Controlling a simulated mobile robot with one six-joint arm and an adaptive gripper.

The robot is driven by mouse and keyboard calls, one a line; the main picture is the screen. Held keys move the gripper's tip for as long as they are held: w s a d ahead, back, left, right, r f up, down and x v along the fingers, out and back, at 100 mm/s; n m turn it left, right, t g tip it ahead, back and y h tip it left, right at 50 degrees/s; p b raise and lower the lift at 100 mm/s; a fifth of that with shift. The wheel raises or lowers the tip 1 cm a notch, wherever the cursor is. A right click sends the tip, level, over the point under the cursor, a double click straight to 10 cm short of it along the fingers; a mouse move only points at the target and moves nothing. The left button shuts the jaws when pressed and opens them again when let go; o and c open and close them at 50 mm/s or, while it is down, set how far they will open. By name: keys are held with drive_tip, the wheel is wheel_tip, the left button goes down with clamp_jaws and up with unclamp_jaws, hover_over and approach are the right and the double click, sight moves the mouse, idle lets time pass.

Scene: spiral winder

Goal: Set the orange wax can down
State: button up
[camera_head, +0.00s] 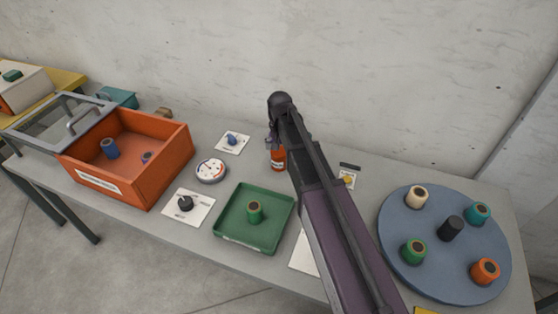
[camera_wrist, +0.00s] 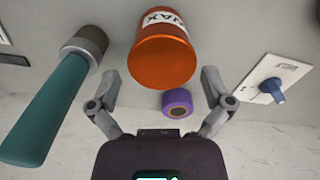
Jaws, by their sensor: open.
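The orange wax can (camera_head: 278,161) is at the back middle of the grey table, partly hidden by my arm. It looks upright and at the tabletop; I cannot tell whether its base touches. In the wrist view the can (camera_wrist: 161,62) appears upside down, with a white label, just beyond and between my fingertips. My gripper (camera_wrist: 160,88) is open, with a finger on each side and a visible gap to the can. In the head view my gripper (camera_head: 272,138) is over the can and mostly hidden by the wrist.
A purple spool (camera_wrist: 178,103) and a teal-handled tool (camera_wrist: 45,115) are close to the can. A blue knob on a white plate (camera_head: 232,142), a round gauge (camera_head: 211,170), a green tray (camera_head: 232,233) and an orange box (camera_head: 165,180) stand left. A blue turntable (camera_head: 440,275) stands right.

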sight(279, 159)
drive_tip(key=shift+s+a+f+b, duration=0.1)
drive_tip(key=shift+f+b, duration=1.2)
drive_tip(key=shift+f, duration=0.05)
drive_tip(key=shift+s+a+f+b, duration=0.1)
drive_tip(key=shift+f+b, duration=1.2)
drive_tip(key=shift+c, duration=0.2)
drive_tip(key=shift+r, duration=0.1)
drive_tip(key=c, duration=0.9)
